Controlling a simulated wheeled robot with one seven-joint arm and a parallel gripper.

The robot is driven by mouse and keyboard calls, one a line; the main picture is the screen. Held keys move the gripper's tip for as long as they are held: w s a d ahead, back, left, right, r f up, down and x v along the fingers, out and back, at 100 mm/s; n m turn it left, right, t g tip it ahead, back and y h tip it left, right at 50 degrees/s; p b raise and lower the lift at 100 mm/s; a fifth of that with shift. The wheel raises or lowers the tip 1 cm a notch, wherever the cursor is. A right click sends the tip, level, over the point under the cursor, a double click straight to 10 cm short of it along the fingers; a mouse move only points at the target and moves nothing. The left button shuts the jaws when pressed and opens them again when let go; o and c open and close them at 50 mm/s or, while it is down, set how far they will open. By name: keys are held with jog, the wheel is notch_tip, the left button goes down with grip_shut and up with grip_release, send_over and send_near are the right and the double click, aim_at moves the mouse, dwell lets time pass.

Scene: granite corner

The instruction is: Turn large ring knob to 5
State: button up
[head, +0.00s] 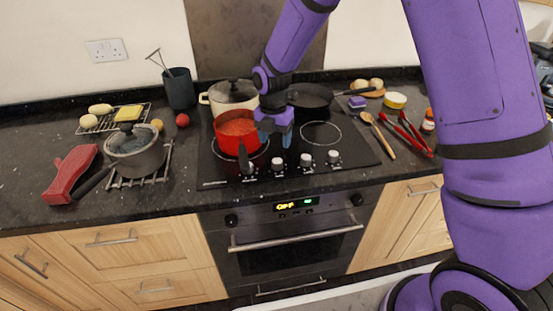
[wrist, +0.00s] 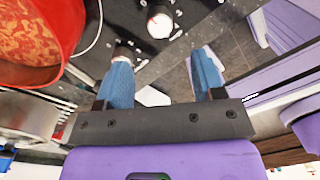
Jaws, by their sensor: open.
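The black glass hob (head: 350,150) has a row of several pale knobs along its front edge: one at the left end (head: 248,168), two in the middle (head: 278,162) (head: 306,160), and one at the right end (head: 333,156). I cannot tell which is the large ring knob, nor read their settings. My gripper (head: 274,138) hangs over the hob just behind the knobs, right of the red pot. In the wrist view my gripper (wrist: 163,75) has its blue fingers wide apart, with nothing between them. One knob (wrist: 160,22) lies beyond the fingertips; another (wrist: 124,50) shows by the left finger.
The red pot of sauce (head: 238,142) stands close to my gripper, with a cream pot (head: 230,95) behind it. A black pan (head: 310,96) sits at the back. A wooden spoon (head: 379,132) and red tongs (head: 408,132) lie right. The oven (head: 290,240) is below.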

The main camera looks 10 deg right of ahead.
aim_at(277, 161)
jog(key=f, duration=0.8)
jog(key=shift+s+d+f, duration=0.1)
jog(key=shift+d+f, duration=0.1)
jog(key=c, duration=0.9)
